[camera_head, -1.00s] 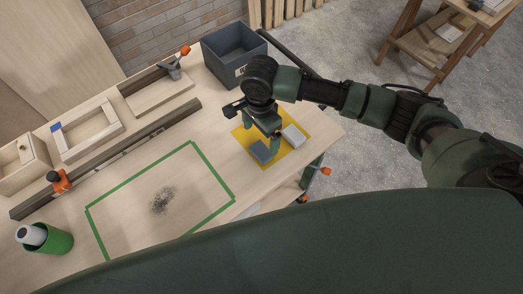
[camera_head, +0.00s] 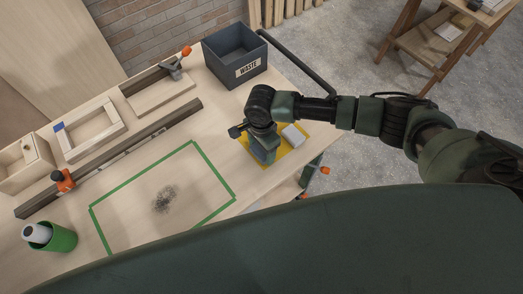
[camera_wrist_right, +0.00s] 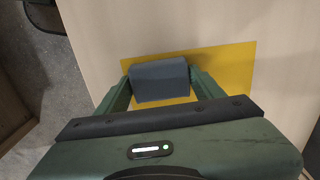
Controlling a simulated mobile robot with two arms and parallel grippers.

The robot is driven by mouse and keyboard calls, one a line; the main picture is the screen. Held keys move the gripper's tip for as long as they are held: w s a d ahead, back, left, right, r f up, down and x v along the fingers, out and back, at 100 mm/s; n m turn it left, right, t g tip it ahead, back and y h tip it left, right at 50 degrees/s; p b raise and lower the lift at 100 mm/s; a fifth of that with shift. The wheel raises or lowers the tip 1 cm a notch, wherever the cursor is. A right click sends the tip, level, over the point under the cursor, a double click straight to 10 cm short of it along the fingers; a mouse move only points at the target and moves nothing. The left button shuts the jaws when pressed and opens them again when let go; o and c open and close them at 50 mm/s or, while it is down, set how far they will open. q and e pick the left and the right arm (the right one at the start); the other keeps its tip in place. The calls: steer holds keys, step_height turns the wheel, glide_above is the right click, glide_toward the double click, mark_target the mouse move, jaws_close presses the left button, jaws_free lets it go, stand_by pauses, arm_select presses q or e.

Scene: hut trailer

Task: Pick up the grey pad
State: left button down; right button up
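The grey pad (camera_wrist_right: 160,80) is a dark grey block on the yellow mat (camera_wrist_right: 236,66). In the right wrist view it sits between the two fingers of my right gripper (camera_wrist_right: 160,78), close to both. I cannot see clearly whether the fingers touch it. In the head view my right gripper (camera_head: 264,148) is down over the mat (camera_head: 300,153), and the grey pad (camera_head: 262,154) is partly hidden by it. A white pad (camera_head: 294,136) lies on the mat just right of the gripper. My left gripper is not in view.
A grey waste bin (camera_head: 235,58) stands behind my right gripper. A green-taped area (camera_head: 165,200) with dark dust lies to the left. A green cup (camera_head: 60,240), an orange-ended clamp bar (camera_head: 110,158) and wooden frames (camera_head: 88,130) are farther left. An orange-handled clamp (camera_head: 322,170) is at the bench's right edge.

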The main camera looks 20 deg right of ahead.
steer(key=c, duration=0.6)
steer(key=shift+o, duration=0.2)
steer(key=shift+r, duration=0.1)
step_height(320, 180, up, 20)
steer(key=b, duration=0.2)
